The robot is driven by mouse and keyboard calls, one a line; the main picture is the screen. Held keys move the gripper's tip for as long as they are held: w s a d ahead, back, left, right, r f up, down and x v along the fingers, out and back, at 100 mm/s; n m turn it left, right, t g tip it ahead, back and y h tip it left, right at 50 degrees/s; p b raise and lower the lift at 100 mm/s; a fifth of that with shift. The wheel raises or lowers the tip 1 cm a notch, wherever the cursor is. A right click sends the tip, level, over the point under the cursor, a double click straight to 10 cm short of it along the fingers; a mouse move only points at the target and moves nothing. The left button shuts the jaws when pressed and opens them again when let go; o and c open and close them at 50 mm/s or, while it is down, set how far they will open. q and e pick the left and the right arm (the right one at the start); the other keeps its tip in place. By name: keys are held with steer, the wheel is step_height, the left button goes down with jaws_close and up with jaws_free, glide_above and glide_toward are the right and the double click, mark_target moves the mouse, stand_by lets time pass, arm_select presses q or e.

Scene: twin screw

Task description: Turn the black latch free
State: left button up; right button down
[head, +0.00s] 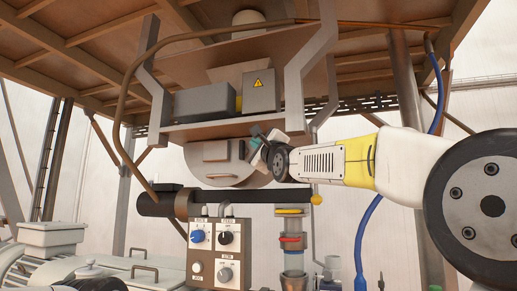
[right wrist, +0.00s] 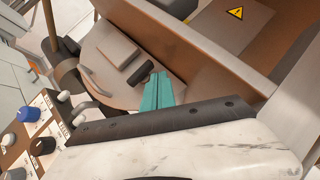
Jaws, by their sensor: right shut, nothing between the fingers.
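A round grey metal hatch (right wrist: 115,95) shows in the right wrist view, with a raised plate and a dark bar handle (right wrist: 97,79). A small black latch (right wrist: 140,72) stands at the right edge of the raised plate. My right gripper (right wrist: 156,90) has its teal fingers together, with nothing between them. Their tips are beside the latch; I cannot tell whether they touch it. In the head view the hatch (head: 222,172) hangs under the machine's shelf, and my right gripper (head: 273,139) is at its right side.
A control box with knobs (head: 217,250) stands below the hatch. A dark horizontal cylinder (head: 240,197) runs just under it. A grey box with a warning sign (head: 261,91) sits above, between bent metal struts (head: 297,90). Open space lies left of the hatch.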

steer(key=shift+v, duration=0.9)
steer(key=s+d+f+n+g+h, duration=0.2)
steer(key=s+d+f+n+g, duration=0.1)
steer(key=f, duration=0.6)
steer(key=s+d+f+n+g+h, duration=0.2)
steer(key=s+d+f+n, duration=0.15)
steer(key=f, duration=0.55)
steer(key=s+d+f+n+g+h, duration=0.2)
steer(key=d+f+n+g+h, duration=0.15)
steer(key=f, duration=0.65)
steer(key=s+d+f+n+g+y, duration=0.1)
steer(key=s+d+f+n+g, duration=0.3)
steer(key=s+f+n, duration=0.5)
steer(key=s+f+g, duration=0.2)
steer(key=s+f, duration=0.8)
steer(key=f, duration=0.2)
steer(key=shift+d+f+n+g, duration=0.2)
steer(key=shift+f+n+g, duration=0.05)
steer(key=shift+n+g, duration=0.15)
steer(key=shift+s+y, duration=0.1)
steer(key=shift+y, duration=0.15)
